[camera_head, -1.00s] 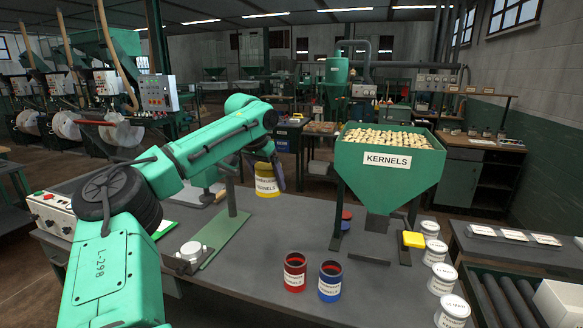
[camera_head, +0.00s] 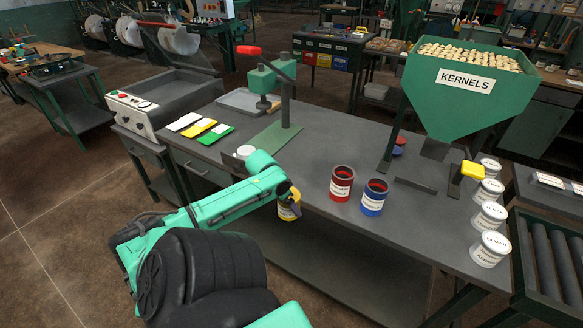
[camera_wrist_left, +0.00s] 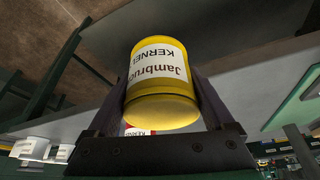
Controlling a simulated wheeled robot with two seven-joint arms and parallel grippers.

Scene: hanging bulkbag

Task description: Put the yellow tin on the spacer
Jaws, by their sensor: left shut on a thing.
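The yellow tin (camera_head: 287,212) with a white label is in my left gripper (camera_head: 288,194), near the table's front edge and left of the red tin. In the left wrist view the yellow tin (camera_wrist_left: 162,108) sits between both fingers, its label reading upside down. My left gripper is shut on it. A white round disc (camera_head: 245,151) on a small grey fixture lies left of the held tin, partly hidden by my arm; I cannot tell for sure whether this is the spacer. My right gripper is not in view.
A red tin (camera_head: 341,183) and a blue tin (camera_head: 374,197) stand open on the table (camera_head: 330,130). The kernel hopper (camera_head: 465,90) stands behind, with several white-lidded tins (camera_head: 489,249) at right. A press stand (camera_head: 285,110) and coloured cards (camera_head: 199,128) are at left.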

